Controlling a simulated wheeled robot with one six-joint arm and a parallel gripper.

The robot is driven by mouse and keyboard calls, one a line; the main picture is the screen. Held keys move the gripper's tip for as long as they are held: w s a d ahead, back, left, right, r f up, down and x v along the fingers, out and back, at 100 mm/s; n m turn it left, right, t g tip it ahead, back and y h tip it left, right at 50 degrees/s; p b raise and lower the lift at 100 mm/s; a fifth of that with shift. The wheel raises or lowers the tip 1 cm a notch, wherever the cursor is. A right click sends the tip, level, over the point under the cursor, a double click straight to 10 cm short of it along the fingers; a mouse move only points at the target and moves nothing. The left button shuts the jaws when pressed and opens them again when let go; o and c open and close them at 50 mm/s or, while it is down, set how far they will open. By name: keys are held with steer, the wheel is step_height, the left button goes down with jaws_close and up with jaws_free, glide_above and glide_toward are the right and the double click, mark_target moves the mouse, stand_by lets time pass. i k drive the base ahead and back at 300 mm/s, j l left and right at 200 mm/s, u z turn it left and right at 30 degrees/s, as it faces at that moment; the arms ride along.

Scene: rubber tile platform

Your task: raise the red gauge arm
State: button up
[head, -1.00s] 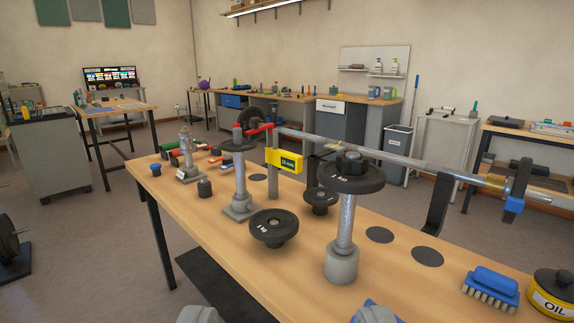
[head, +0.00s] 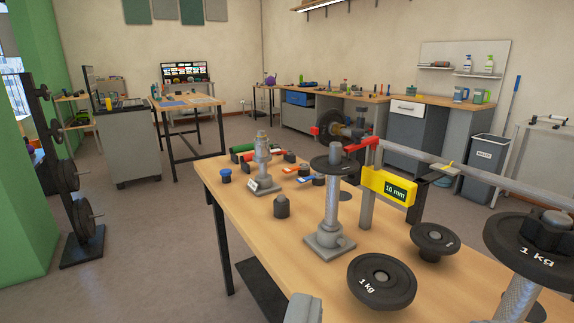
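A yellow readout (head: 388,187) on the post shows 10 mm. My gripper (head: 395,316) is at the bottom edge, spread open and well short of the arm. Its left grey finger shows clearly; only a sliver of the right one shows. Nothing is seen between them.
A 1 kg weight (head: 381,281) and a smaller black weight (head: 434,241) lie on the wooden bench (head: 245,195) in front of the post. A large 1 kg disc on a column (head: 530,262) stands at right. A metal bar runs rightward behind it.

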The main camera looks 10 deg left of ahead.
mark_target(357, 134)
steer(key=i+j, duration=0.9)
steer(key=i, duration=0.15)
